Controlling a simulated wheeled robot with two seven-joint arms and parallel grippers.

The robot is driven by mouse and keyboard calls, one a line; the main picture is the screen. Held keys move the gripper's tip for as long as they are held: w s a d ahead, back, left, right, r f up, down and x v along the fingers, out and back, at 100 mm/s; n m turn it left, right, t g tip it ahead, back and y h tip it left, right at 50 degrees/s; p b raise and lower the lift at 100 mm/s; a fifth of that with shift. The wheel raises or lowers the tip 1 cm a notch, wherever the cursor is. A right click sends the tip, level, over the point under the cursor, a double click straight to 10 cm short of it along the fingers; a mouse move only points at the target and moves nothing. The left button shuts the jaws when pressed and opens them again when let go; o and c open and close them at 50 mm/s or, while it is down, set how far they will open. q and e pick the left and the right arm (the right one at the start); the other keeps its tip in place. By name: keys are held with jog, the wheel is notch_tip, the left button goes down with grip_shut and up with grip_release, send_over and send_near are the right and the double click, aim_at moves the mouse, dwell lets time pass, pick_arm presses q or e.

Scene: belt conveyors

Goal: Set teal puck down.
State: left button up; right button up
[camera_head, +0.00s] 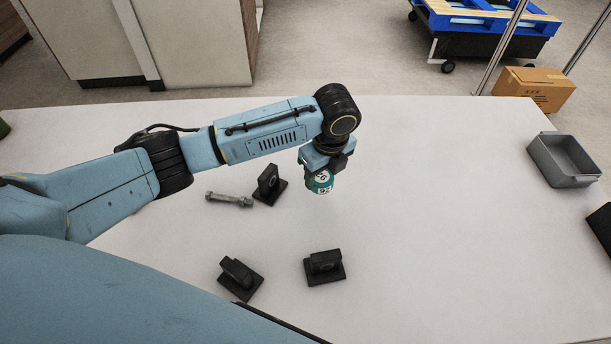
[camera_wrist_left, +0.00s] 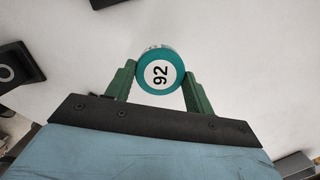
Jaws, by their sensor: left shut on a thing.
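The teal puck (camera_head: 320,183) has white labels with dark digits. In the left wrist view the puck (camera_wrist_left: 160,73) shows the number 92 on its round end. My left gripper (camera_head: 322,170) is shut on the puck over the middle of the white table (camera_head: 430,220). In the left wrist view the green fingers of my left gripper (camera_wrist_left: 158,85) press on both sides of the puck. I cannot tell whether the puck touches the table. My right gripper is not in view.
Black bracket-like blocks stand at the left (camera_head: 269,185), front left (camera_head: 240,277) and front centre (camera_head: 325,266). A grey bolt (camera_head: 229,199) lies beside the left block. A grey bin (camera_head: 563,160) stands at the right. The table right of the puck is clear.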

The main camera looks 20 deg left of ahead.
aim_at(321, 188)
pick_arm(q)
jog(key=shift+s+f, duration=0.2)
jog(key=shift+f, duration=1.05)
notch_tip(321, 188, down, 3)
jog(key=shift+r+b, duration=0.1)
jog(key=shift+b, duration=0.2)
jog(key=shift+w, duration=0.1)
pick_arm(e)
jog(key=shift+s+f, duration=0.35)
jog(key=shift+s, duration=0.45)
pick_arm(q)
jog(key=shift+f, duration=0.2)
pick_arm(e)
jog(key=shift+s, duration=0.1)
pick_arm(q)
jog(key=o, duration=1)
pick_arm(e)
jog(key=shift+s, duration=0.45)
pick_arm(q)
jog(key=shift+r, duration=0.15)
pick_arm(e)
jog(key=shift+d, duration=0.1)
